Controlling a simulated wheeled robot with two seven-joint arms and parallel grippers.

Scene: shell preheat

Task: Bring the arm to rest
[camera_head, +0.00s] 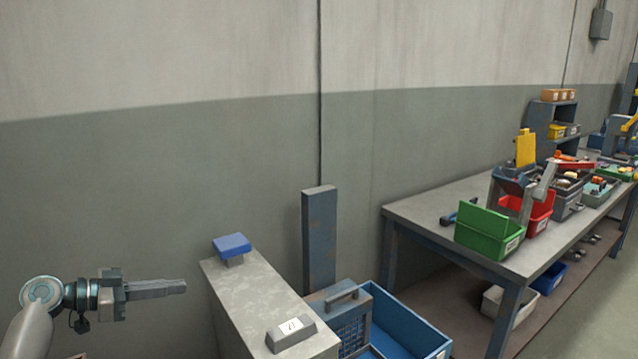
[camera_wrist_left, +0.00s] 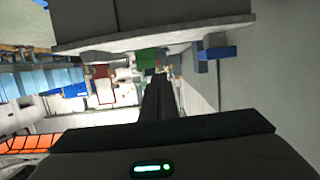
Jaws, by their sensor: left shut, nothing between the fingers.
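My left gripper (camera_head: 168,288) reaches in from the lower left in the head view. Its fingers are shut together and empty, pointing right toward the grey cabinet, and a gap shows between the fingertips and the cabinet. In the left wrist view the closed dark fingers (camera_wrist_left: 157,100) stand in the middle, with nothing between them. My right gripper is in neither view.
A grey cabinet (camera_head: 248,300) with a blue block (camera_head: 232,245) and a labelled grey piece (camera_head: 291,332) on top stands right of the gripper. A blue crate (camera_head: 408,325) sits beside it. A workbench (camera_head: 425,212) bears a green bin (camera_head: 488,232) and a red bin (camera_head: 538,212).

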